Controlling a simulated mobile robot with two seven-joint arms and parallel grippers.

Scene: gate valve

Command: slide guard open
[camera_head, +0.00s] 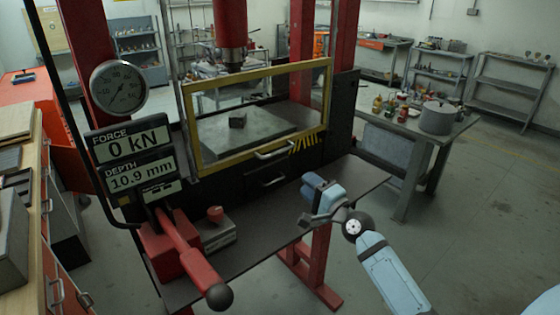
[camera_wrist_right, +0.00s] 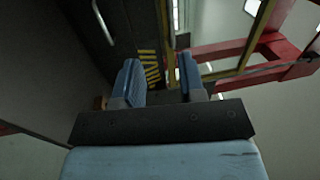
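The guard (camera_head: 260,77) is a see-through panel in a yellow frame on the front of the red press. It covers the press opening, and a dark block (camera_head: 237,119) shows behind it. Its metal bar handle (camera_head: 274,151) is at the bottom edge, left of yellow-black stripes (camera_head: 304,143). My right gripper (camera_head: 314,187) is below and right of the handle, apart from it. In the wrist view its two blue fingers (camera_wrist_right: 158,78) are apart with nothing between them. A metal handle (camera_wrist_right: 102,22) shows there at upper left; which handle it is I cannot tell. My left gripper is not visible.
A second handle (camera_head: 271,180) sits below the guard. A dark shelf (camera_head: 270,225) juts out in front, carrying a red lever (camera_head: 190,255) and a grey box with a red button (camera_head: 215,214). A force and depth display (camera_head: 130,150) stands at left. A workbench (camera_head: 420,130) stands at right.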

